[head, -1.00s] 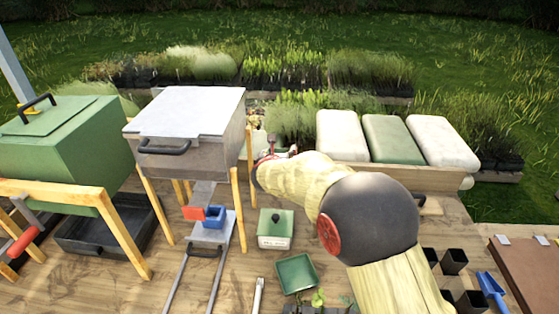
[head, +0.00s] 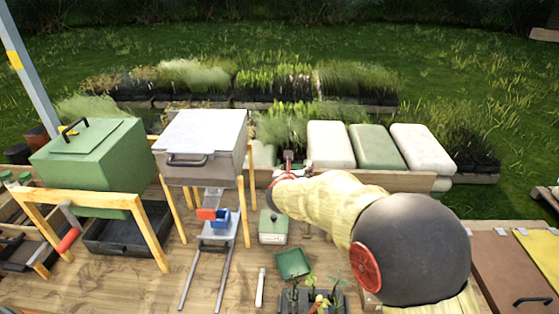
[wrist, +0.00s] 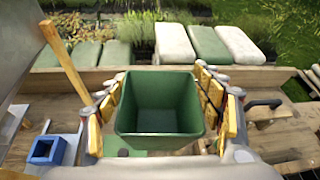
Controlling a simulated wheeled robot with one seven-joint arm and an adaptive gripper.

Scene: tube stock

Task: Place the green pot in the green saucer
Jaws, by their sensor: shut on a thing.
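The green pot (wrist: 160,122) is in the wrist view, a square, empty-looking pot with its open top facing up. My gripper (wrist: 163,105) is shut on it, with yellow pads against its left and right sides. In the head view the gripper end (head: 288,172) is small and partly hidden by my arm, and I cannot make out the pot there. The green saucer (head: 293,263) is a shallow square dish lying on the wooden table in the head view, below and apart from the gripper. It looks empty.
A white box with a green lid (head: 273,228) stands just behind the saucer. A grey bin on wooden legs (head: 200,145) and a blue cup (head: 221,217) are to the left. Seedlings in a dark tray (head: 312,300) stand in front of the saucer. Bags line the back edge.

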